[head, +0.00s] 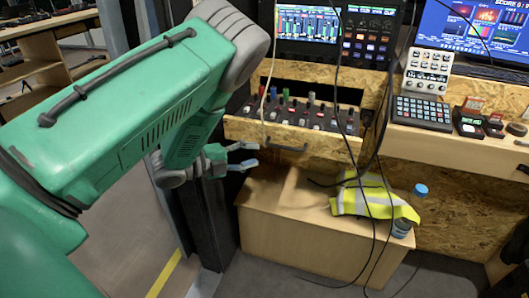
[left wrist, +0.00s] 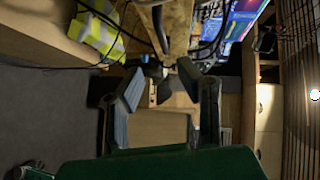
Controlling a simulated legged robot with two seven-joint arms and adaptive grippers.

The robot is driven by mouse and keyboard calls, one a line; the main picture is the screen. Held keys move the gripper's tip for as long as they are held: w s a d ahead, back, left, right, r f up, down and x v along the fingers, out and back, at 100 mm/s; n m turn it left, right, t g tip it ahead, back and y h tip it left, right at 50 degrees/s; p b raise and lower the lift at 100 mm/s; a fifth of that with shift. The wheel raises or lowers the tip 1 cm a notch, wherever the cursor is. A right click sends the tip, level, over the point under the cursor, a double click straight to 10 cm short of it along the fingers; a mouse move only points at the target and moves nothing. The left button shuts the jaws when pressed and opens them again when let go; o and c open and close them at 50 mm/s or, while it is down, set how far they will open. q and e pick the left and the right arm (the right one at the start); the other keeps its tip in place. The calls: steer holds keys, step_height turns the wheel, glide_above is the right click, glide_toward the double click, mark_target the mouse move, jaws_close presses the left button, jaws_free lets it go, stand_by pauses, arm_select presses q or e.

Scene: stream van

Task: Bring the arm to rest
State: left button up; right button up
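My left arm (head: 110,110), green with grey joints, reaches in from the left of the head view and bends down at its elbow. In the left wrist view the gripper (left wrist: 160,88) also shows two blue-grey fingertips apart and empty. My right gripper is in neither view.
Below is a wooden box (head: 300,235) bearing a yellow vest (head: 375,200) and a bottle (head: 403,228). Black cables (head: 375,150) hang ahead. A keypad (head: 422,112) and monitor (head: 478,35) stand right.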

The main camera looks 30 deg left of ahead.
arm_select(q)
steer(key=shift+s+a, duration=0.1)
steer(key=shift+s, duration=0.05)
stand_by(0.4)
steer(key=s+d+f+n+g+y, duration=0.25)
steer(key=s+f+n+y, duration=0.25)
steer(key=f+n, duration=0.5)
steer(key=s+d+f+n+g+y, duration=0.1)
steer(key=s+d+f+n+g, duration=0.1)
steer(key=s, duration=0.6)
steer(key=s+d+f+n+g+y, duration=0.1)
steer(key=s+f+n+g, duration=0.3)
steer(key=s, duration=0.5)
steer(key=s+d+f+n+g+y, duration=0.1)
steer(key=s+d+f+n+g, duration=0.3)
steer(key=s, duration=0.4)
steer(key=shift+s+n+g, duration=0.2)
steer(key=shift+n+g, duration=0.25)
steer(key=shift+n, duration=0.35)
steer(key=shift+w, duration=0.15)
